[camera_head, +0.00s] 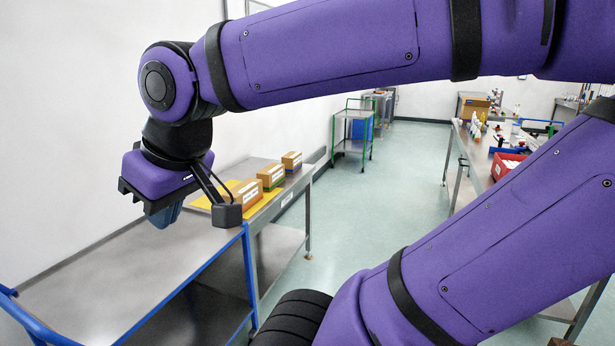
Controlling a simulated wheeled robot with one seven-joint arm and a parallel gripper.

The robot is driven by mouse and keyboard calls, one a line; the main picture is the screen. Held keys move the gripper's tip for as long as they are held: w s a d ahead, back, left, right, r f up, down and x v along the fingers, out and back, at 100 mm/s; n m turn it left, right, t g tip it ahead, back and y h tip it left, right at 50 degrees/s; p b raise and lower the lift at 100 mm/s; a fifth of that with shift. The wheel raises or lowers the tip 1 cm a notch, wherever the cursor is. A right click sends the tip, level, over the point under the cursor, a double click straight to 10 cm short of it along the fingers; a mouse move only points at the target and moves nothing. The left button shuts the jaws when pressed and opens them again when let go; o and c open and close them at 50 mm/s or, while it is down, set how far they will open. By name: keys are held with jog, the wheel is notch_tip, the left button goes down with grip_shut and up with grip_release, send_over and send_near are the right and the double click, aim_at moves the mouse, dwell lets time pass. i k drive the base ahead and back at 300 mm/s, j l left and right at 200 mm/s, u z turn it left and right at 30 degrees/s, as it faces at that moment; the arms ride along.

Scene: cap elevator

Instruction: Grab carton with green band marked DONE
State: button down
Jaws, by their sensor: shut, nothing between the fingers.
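Three small brown cartons stand in a row on the steel table at the left. The middle carton (271,175) shows green near its base and a white label; the word on it is too small to read. The nearest carton (248,193) is partly hidden by my wrist, and yellow shows around it. The farthest carton (292,161) has a blue-purple band low down. My gripper (166,216) points down, shut and empty, to the left of the cartons and nearer to me, apart from all of them.
A blue-framed steel cart (130,285) with a bare top stands in front of the cartons' table (288,196). A green-framed trolley (352,128) stands farther back. A bench at right holds a red bin (507,165) and bottles. The floor between is clear.

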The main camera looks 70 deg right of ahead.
aim_at(272, 176)
jog(key=z, duration=1.7)
jog(key=i+l+u, duration=0.2)
jog(key=i+l, duration=0.6)
jog(key=i, duration=0.25)
jog(key=i+l+u, duration=0.2)
jog(key=i+l, duration=0.75)
jog(key=i+l+u, duration=0.15)
jog(key=i+l, duration=0.85)
jog(key=l, duration=0.15)
